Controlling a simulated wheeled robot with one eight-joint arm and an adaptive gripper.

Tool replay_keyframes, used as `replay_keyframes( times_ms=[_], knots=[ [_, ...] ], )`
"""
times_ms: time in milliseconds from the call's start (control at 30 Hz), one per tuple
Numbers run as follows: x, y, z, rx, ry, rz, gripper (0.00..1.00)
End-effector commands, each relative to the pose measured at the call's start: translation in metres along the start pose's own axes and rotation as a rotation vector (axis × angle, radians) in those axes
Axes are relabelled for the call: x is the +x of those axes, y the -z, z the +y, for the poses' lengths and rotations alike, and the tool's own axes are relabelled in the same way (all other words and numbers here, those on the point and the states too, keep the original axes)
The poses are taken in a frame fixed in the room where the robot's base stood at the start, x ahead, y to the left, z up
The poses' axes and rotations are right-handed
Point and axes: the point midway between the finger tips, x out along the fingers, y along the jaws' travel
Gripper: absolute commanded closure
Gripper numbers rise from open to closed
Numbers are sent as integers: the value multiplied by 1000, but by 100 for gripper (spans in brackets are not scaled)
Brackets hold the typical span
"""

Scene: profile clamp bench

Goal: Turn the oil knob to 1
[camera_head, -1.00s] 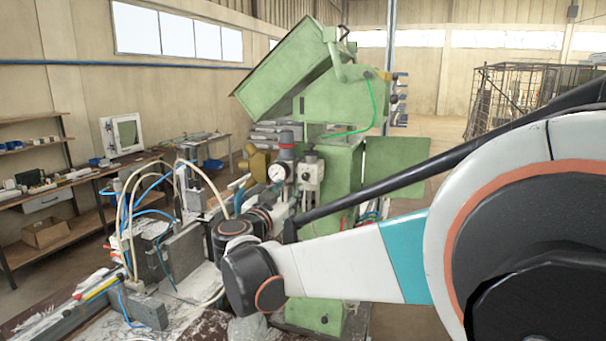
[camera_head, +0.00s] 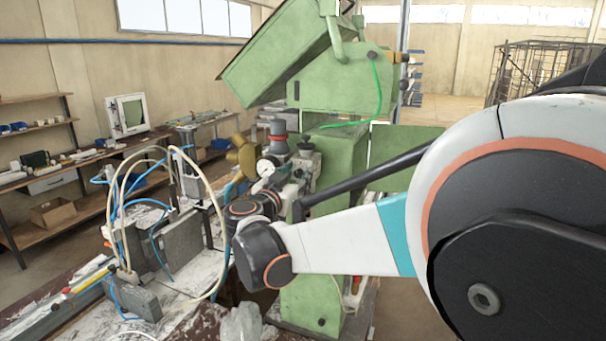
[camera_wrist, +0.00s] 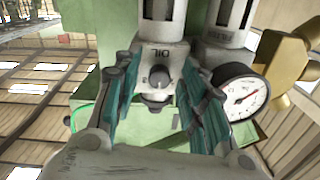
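In the wrist view, the oil knob (camera_wrist: 158,77) is a small grey round knob on a light unit marked OIL (camera_wrist: 160,54). The lettering appears upside down. My gripper (camera_wrist: 156,68) is open, with one teal-padded finger on each side of the knob. A gap shows between the knob and each finger, so it is not held. The knob's exact setting and its number marks are too small to read. In the head view, my arm's end reaches toward the valve units (camera_head: 303,165) beside the green machine (camera_head: 335,185); the gripper's fingers and the knob cannot be made out there.
A white-faced pressure gauge (camera_wrist: 240,93) sits right beside my right finger, with a brass part (camera_wrist: 285,65) farther right. In the head view, looping hoses (camera_head: 205,190) and grey blocks (camera_head: 182,243) stand on the bench at left. A green panel (camera_head: 400,150) stands behind my arm.

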Motion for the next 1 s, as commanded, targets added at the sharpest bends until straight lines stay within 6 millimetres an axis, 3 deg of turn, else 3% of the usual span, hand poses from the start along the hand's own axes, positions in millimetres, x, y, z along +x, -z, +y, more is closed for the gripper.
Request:
replay_keyframes(
  times_ms=[100,267,300,667,1000],
  knots=[
    [0,0,0,0,0,0,61],
    [0,0,0,0,0,0,98],
    [0,0,0,0,0,0,100],
    [0,-1,0,-33,0,-1,100],
    [0,-2,0,-245,-1,-6,100]
  ],
)
